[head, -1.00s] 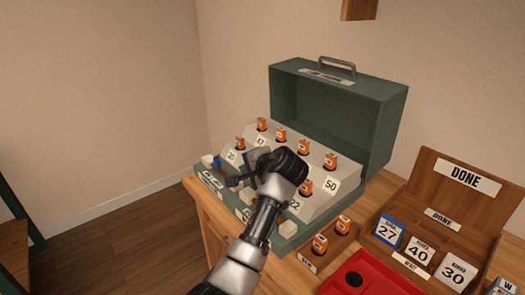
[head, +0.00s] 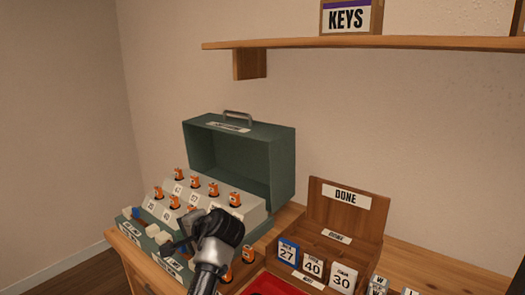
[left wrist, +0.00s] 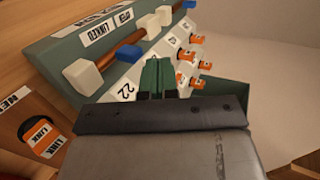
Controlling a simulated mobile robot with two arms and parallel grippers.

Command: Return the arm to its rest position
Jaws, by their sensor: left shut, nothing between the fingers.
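My left gripper (head: 180,247) is over the front right of the green case in the head view, with its arm coming up from the bottom. In the left wrist view its fingers (left wrist: 157,80) are together, with nothing seen between them, near the label 22. The green case (head: 240,160) stands open on the wooden table. It holds a stepped light panel with several orange plugs (head: 235,199) and number labels. My right gripper is not in view.
A wooden DONE box (head: 345,205) at the right holds cards 27, 40 and 30. A red tray (head: 268,285) lies in front of it. A wooden shelf (head: 400,42) with a KEYS box (head: 351,17) is above. A wooden box with orange LINK plugs (left wrist: 36,130) shows in the left wrist view.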

